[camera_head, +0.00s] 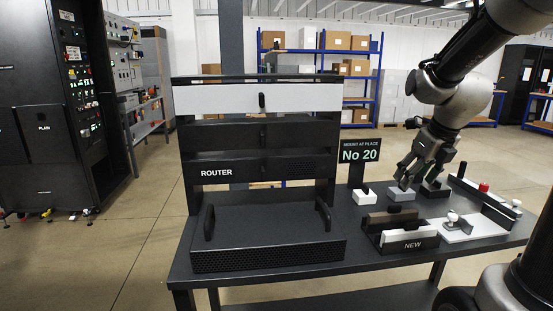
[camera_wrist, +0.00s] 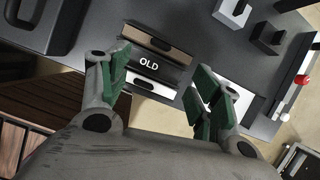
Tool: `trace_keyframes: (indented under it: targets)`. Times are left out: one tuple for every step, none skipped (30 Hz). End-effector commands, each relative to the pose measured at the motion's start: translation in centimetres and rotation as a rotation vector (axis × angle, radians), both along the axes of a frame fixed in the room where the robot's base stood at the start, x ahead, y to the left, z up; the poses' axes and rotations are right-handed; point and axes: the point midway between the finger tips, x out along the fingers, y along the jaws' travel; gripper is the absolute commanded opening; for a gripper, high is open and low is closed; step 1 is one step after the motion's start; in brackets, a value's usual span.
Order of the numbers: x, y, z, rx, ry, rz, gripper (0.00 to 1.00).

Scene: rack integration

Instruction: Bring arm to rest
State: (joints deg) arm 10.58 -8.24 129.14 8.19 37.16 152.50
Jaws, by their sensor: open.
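My arm reaches in from the upper right in the head view, bent and raised over the right part of the table (camera_head: 190,268). My gripper (camera_head: 416,181) hangs fingers-down above the small blocks, apart from the table as far as I can tell. In the wrist view my gripper (camera_wrist: 163,70) has its two green-padded fingers spread, with nothing held between them. A holder marked OLD (camera_wrist: 149,65) shows below and between the fingers, with a brown block (camera_wrist: 158,42) and a white block (camera_wrist: 151,85) by it.
A rack with a ROUTER unit (camera_head: 235,172) and a white panel (camera_head: 225,99) stands on the table. A holder marked NEW (camera_head: 412,245), a sign No 20 (camera_head: 360,156), a white block (camera_head: 365,197) and a red knob (camera_head: 483,187) are nearby. Black cabinets (camera_head: 35,80) stand left.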

Motion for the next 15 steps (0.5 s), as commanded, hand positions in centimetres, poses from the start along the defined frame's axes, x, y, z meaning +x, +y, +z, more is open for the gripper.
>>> trace_keyframes:
  targets:
    - [-0.2,0.0,-0.1,-0.037,0.006,0.093,0.64]
    - [-0.3,0.1,-0.1,-0.066,0.012,0.170,0.64]
    - [-0.7,0.1,-0.3,-0.110,0.025,0.286,0.64]
    - [-1.0,0.1,-0.6,-0.145,0.035,0.382,0.64]
    - [-1.4,0.2,-0.8,-0.178,0.047,0.482,0.64]
    - [-2.1,0.3,-1.2,-0.221,0.065,0.622,0.64]
    - [-2.6,0.3,-1.4,-0.254,0.076,0.726,0.64]
    - [-3.2,0.4,-1.6,-0.284,0.085,0.829,0.64]
    - [-4.0,0.5,-1.6,-0.325,0.093,0.970,0.64]
    - [-4.6,0.6,-1.6,-0.356,0.096,1.076,0.64]
    - [-5.3,0.8,-1.6,-0.387,0.099,1.183,0.64]
    - [-6.1,0.9,-1.5,-0.429,0.101,1.327,0.64]
    - [-6.8,1.1,-1.4,-0.459,0.101,1.435,0.64]
    - [-7.5,1.3,-1.3,-0.489,0.099,1.544,0.64]
    - [-8.4,1.5,-1.1,-0.530,0.096,1.686,0.64]
